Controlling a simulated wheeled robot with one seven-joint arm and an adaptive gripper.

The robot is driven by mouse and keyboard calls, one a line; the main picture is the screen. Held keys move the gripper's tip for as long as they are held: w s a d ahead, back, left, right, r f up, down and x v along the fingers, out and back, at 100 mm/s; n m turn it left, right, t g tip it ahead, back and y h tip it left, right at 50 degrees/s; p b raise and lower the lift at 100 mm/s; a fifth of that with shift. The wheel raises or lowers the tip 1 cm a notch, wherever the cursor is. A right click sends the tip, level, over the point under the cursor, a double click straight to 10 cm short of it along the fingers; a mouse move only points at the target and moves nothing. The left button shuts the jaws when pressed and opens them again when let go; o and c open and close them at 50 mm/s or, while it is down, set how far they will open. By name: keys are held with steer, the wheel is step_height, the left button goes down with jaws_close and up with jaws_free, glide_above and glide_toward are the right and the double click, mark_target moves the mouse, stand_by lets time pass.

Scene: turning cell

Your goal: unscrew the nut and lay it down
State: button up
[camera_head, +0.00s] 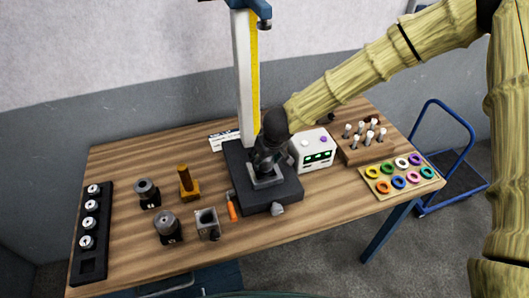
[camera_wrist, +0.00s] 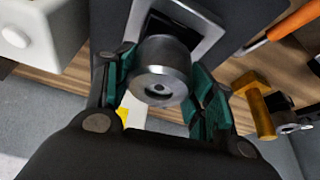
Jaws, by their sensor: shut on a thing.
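My gripper (camera_head: 264,165) is low over the black stand base (camera_head: 288,193), pointing down at the square grey frame on it. In the wrist view my gripper (camera_wrist: 160,88) has its green pads on either side of a round grey metal piece (camera_wrist: 163,58) and is shut on it. The piece has a round face with a small hole in the middle. It sits in front of the square grey frame (camera_wrist: 205,28); I cannot tell whether they touch. No thread shows, and I cannot tell for sure that this piece is the nut.
A white column (camera_head: 245,80) rises behind my gripper. A white box (camera_head: 312,152) stands close on the right, an orange-handled tool (camera_head: 232,208) on the left. Further out are a black rack (camera_head: 82,262), several small fixtures and a tray of coloured rings (camera_head: 425,184).

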steer(key=shift+r+n+p, duration=0.15)
steer(key=shift+n+p, duration=0.15)
steer(key=shift+p, duration=0.4)
steer(key=shift+n+y, duration=0.3)
steer(key=shift+n, duration=0.4)
steer(key=shift+f+n+g+y, duration=0.15)
steer(key=shift+n+g+y, duration=0.15)
steer(key=shift+n, duration=0.55)
steer(key=shift+f+n+g+y, duration=0.15)
steer(key=shift+n+g, duration=0.25)
steer(key=shift+n, duration=0.45)
steer(key=shift+n+y, duration=0.25)
steer(key=shift+n, duration=0.15)
steer(key=shift+n+g, duration=0.3)
steer(key=shift+n, duration=0.2)
steer(key=shift+s, duration=0.1)
steer(key=o, duration=1.2)
steer(key=shift+r, duration=0.15)
